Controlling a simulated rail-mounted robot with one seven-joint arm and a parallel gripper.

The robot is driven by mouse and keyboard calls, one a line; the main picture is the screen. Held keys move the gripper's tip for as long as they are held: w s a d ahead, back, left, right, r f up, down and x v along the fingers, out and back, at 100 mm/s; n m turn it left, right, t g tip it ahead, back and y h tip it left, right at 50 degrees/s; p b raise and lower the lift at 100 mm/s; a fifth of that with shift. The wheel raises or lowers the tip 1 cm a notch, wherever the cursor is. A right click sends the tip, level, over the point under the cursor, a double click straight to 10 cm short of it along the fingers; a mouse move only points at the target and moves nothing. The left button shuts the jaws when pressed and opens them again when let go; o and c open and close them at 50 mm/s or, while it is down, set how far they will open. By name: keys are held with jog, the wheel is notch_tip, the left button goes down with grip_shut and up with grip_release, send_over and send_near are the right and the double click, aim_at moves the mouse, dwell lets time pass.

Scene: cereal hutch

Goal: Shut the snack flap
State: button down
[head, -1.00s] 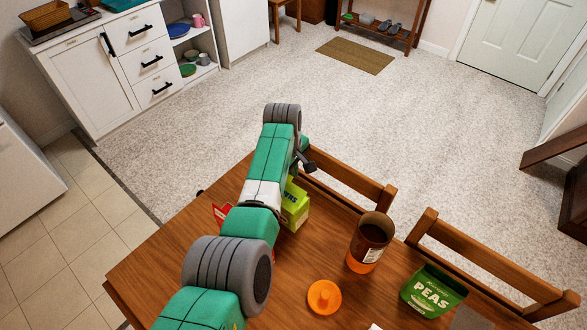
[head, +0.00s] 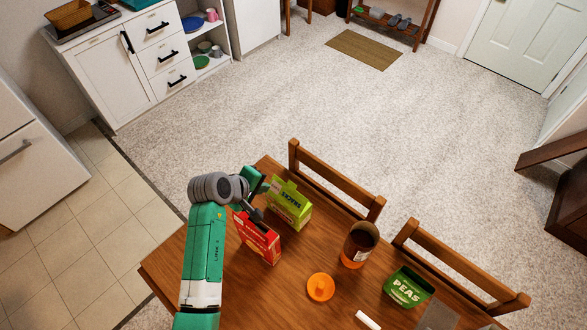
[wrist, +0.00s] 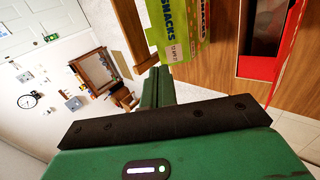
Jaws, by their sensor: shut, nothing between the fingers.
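The green snack box (head: 291,208) stands on the table's far left part. Its flap (head: 283,188) looks raised at the top. My gripper (head: 252,186) is at the left of the snack box, above the table, and looks apart from it. In the wrist view my gripper's fingers (wrist: 158,75) are together and empty. The snack box (wrist: 182,45) shows sideways just beyond them, its top cut off by the picture's edge. Whether the fingers touch the box cannot be told.
A red box (head: 258,238) stands close in front, with its open side in the wrist view (wrist: 290,60). Chairs (head: 335,180) line the far edge.

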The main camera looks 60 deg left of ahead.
aim_at(292, 185)
jog(key=shift+t, duration=0.5)
jog(key=b+x, duration=0.1)
jog(key=x, duration=0.6)
jog(key=d+b+x, duration=0.1)
jog(key=x, duration=0.3)
jog(key=shift+w+b, duration=0.35)
jog(key=shift+w, duration=0.2)
